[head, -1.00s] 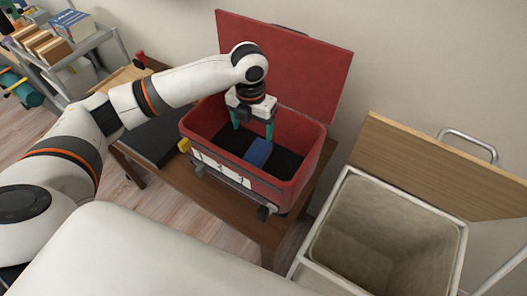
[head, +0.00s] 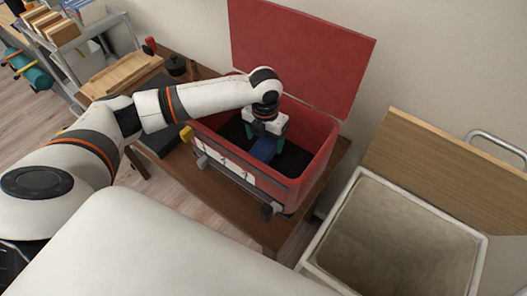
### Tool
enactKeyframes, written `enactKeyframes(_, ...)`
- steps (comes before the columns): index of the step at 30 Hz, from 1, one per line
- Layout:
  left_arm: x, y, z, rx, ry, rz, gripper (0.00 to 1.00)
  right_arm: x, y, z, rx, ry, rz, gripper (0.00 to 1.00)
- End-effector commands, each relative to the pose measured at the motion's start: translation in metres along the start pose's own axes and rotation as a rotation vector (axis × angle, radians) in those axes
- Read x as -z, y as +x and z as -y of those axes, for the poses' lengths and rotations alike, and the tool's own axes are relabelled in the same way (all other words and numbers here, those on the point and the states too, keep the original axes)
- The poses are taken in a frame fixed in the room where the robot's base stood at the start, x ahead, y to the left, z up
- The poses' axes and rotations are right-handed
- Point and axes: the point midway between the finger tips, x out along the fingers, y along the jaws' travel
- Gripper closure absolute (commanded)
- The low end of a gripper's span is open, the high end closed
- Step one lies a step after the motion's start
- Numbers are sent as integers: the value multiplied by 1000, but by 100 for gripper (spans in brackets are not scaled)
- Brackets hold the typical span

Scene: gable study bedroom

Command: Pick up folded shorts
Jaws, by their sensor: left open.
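The folded shorts, a small blue bundle (head: 264,149), lie on the dark floor inside an open red case (head: 318,162). My left gripper (head: 265,144) reaches down into the case right over the shorts. Its teal fingers are apart, one to each side of the blue bundle. The gripper body hides part of the shorts, and I cannot tell whether the fingers touch them. My right gripper is not in view.
The case stands on a brown wooden table (head: 225,203), its red lid (head: 302,52) raised behind. An open, empty-looking hamper (head: 385,245) with a wooden lid (head: 450,172) stands at the right. A shelf cart with books (head: 62,30) is at the far left.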

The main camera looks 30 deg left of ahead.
Motion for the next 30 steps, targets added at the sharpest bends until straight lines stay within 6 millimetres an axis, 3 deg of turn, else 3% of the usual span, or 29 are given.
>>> enactKeyframes(9,-3,44,3,1,-1,3,20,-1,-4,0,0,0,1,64)
enactKeyframes(18,-3,49,3,1,1,2,20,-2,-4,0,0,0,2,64)
enactKeyframes(27,-3,49,3,1,1,1,67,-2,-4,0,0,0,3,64)
enactKeyframes(30,-3,49,3,1,1,1,70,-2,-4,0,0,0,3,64)
